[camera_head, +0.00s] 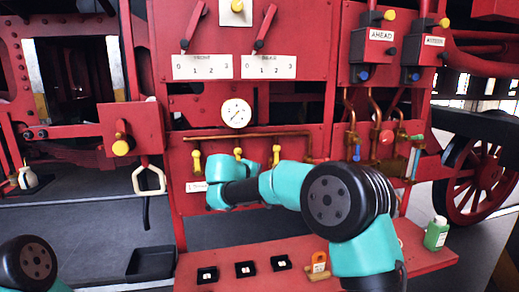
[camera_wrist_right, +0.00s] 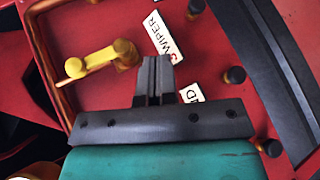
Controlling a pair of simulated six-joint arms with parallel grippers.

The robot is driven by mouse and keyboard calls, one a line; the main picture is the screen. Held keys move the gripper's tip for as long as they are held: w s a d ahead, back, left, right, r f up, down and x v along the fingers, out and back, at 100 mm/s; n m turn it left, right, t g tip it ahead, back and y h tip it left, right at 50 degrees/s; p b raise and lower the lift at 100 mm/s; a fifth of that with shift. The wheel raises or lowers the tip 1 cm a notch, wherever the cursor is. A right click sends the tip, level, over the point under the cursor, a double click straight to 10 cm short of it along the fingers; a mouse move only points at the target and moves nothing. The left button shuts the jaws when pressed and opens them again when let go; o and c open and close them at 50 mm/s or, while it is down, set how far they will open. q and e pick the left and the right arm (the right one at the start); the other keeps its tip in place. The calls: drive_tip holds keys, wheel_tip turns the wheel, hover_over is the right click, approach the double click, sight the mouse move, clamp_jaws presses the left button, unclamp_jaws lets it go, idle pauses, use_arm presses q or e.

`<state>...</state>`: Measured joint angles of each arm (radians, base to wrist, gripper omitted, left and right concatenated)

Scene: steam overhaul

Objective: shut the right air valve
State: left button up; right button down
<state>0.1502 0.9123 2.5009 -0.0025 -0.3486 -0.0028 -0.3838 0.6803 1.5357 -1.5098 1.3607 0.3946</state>
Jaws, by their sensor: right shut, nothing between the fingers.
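Three yellow valve handles hang under a copper pipe in the head view: a left one (camera_head: 196,162), a middle one (camera_head: 238,154) and a right one (camera_head: 276,155). My right arm reaches across just below them. In the right wrist view, my right gripper (camera_wrist_right: 157,75) is shut and empty, its tips close to the red panel. A yellow valve handle (camera_wrist_right: 98,60) lies to the left of the fingertips, apart from them. I cannot tell which of the three it is. My left gripper is out of view.
A WIPER label (camera_wrist_right: 160,35) and a partly hidden label (camera_wrist_right: 192,92) are by the fingers. Dark knobs (camera_wrist_right: 235,75) stick out to their right. A copper pipe (camera_wrist_right: 45,60) runs along the left. A green bottle (camera_head: 436,234) stands on the red shelf (camera_head: 420,262).

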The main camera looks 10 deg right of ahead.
sight(274, 145)
drive_tip(key=a+r+m+t+h, duration=0.1)
drive_tip(key=a+r, duration=0.4)
drive_tip(key=r, duration=0.5)
drive_tip(key=shift+r+t+h, duration=0.4)
drive_tip(key=shift+t+h, duration=0.3)
drive_tip(key=shift+h, duration=0.1)
drive_tip(key=shift+d, duration=0.15)
drive_tip(key=x, duration=1)
drive_tip(key=shift+d+r, duration=0.25)
drive_tip(key=shift+d, duration=0.2)
